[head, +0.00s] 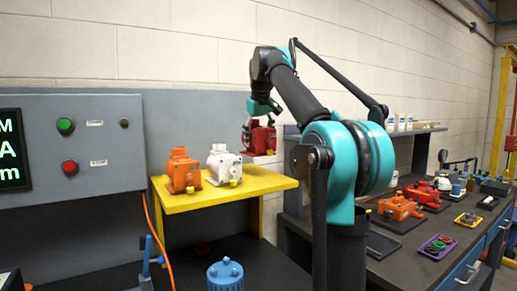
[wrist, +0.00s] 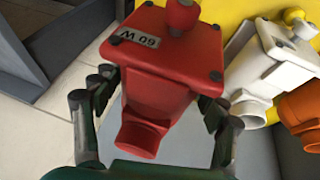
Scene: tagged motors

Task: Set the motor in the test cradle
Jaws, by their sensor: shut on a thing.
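A red motor (head: 260,138) hangs in my gripper (head: 262,107) above the right end of the yellow stand. In the wrist view the red motor (wrist: 158,80) sits between the two fingers of my gripper (wrist: 158,102), which are shut on its sides. Its lid carries a label that seems to read 60 W, and a red knob. A white motor (head: 223,166) and an orange motor (head: 184,171) stand side by side on the yellow stand (head: 228,194). I cannot pick out the test cradle for certain.
A grey panel (head: 85,110) with green and red buttons and a display stands at left. A blue knobbed thing (head: 225,274) stands at the front. The bench at right (head: 385,250) holds orange and red parts and small trays. An orange cable hangs left of the stand.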

